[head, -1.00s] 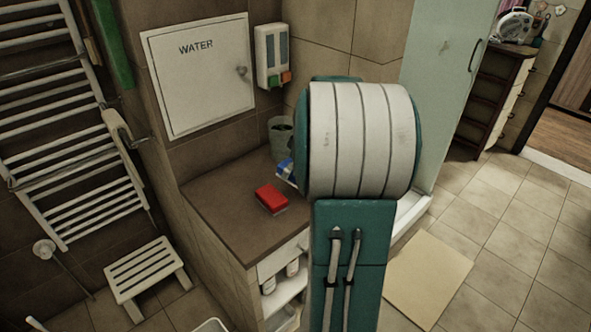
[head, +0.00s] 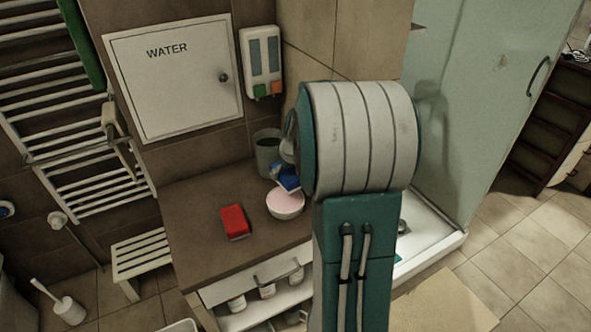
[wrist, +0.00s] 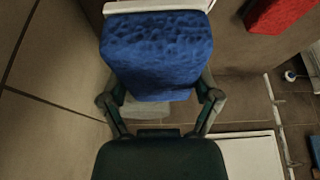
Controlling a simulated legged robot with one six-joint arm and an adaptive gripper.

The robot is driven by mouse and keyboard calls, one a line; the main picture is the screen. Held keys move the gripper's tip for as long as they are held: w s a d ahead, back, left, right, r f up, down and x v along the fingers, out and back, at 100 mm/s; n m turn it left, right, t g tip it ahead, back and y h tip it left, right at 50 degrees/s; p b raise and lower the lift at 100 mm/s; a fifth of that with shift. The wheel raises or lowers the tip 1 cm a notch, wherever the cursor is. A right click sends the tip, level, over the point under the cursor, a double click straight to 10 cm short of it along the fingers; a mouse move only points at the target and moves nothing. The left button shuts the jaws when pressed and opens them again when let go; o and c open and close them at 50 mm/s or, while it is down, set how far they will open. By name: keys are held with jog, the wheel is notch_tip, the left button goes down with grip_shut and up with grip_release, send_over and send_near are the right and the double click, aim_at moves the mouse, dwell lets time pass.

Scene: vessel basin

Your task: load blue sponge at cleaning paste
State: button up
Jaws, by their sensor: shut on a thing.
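The blue sponge (head: 287,181) is at the left edge of my arm in the head view, over the back of a small white bowl with pink paste in it (head: 286,201). I cannot tell whether the sponge touches the paste. In the wrist view the blue sponge (wrist: 155,55) fills the space between the fingers of my gripper (wrist: 158,97), with a pale band along its far edge. My gripper is shut on it. In the head view my arm hides most of the gripper.
A red sponge (head: 235,222) lies on the brown counter (head: 190,205), left of the bowl. A grey cup (head: 267,152) stands behind the bowl at the wall. A dispenser (head: 261,62) hangs above. The counter's left part is clear.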

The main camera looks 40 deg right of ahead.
aim_at(279, 183)
jog(key=shift+a+f, duration=0.1)
jog(key=shift+a, duration=0.3)
jog(key=shift+a+f, duration=0.85)
jog(key=shift+f, duration=0.25)
jog(key=d+f, duration=0.2)
jog(key=f, duration=0.1)
jog(key=shift+d+f, duration=0.1)
jog(key=shift+d, duration=0.2)
jog(key=shift+f, duration=0.1)
jog(key=shift+a, duration=0.95)
jog(key=shift+d, duration=0.7)
jog(key=shift+a+f, duration=0.15)
jog(key=shift+a, duration=0.35)
jog(key=shift+d+f, duration=0.2)
jog(key=shift+d, duration=0.15)
jog(key=shift+a+f, duration=0.2)
